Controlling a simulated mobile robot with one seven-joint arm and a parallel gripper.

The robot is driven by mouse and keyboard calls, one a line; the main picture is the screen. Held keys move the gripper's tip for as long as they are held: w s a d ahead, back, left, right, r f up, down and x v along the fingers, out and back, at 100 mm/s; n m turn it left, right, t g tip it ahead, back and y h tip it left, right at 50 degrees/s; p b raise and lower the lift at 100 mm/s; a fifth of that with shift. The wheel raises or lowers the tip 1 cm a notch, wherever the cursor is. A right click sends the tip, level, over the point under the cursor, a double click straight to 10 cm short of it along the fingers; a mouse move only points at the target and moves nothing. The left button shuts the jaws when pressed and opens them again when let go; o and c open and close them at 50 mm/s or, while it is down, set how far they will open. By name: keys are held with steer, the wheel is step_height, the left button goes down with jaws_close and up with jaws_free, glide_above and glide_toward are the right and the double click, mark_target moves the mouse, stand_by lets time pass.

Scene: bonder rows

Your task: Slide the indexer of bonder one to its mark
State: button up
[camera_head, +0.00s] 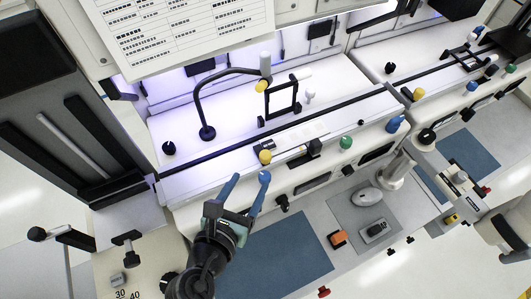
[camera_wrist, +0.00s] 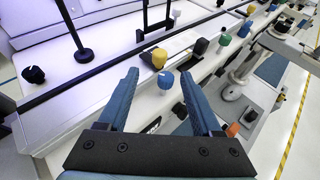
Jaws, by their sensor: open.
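My gripper (camera_head: 249,186) is open and empty, its two blue fingers reaching up toward the front panel of the nearer bonder. In the wrist view the gripper (camera_wrist: 160,74) has a blue knob (camera_wrist: 165,80) just beyond and between its fingertips. A yellow knob (camera_head: 265,156) stands just above it on the deck edge, also in the wrist view (camera_wrist: 159,58). To its right a black block (camera_head: 314,147) sits at a slotted strip (camera_head: 290,138). I cannot tell for certain which part is the indexer; its mark is not legible.
A black gooseneck (camera_head: 205,105) and black frame (camera_head: 281,98) rise behind the long dark rail. A green knob (camera_head: 346,142) is to the right. A second bonder stands right.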

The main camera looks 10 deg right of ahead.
mark_target(264, 157)
steer(key=p+x, duration=0.1)
steer(key=x, duration=1.1)
steer(key=shift+w+f+p, duration=0.1)
steer(key=shift+f+p, duration=0.05)
steer(key=shift+p, duration=0.15)
steer(key=shift+c, duration=0.3)
jaws_close()
stand_by(0.5)
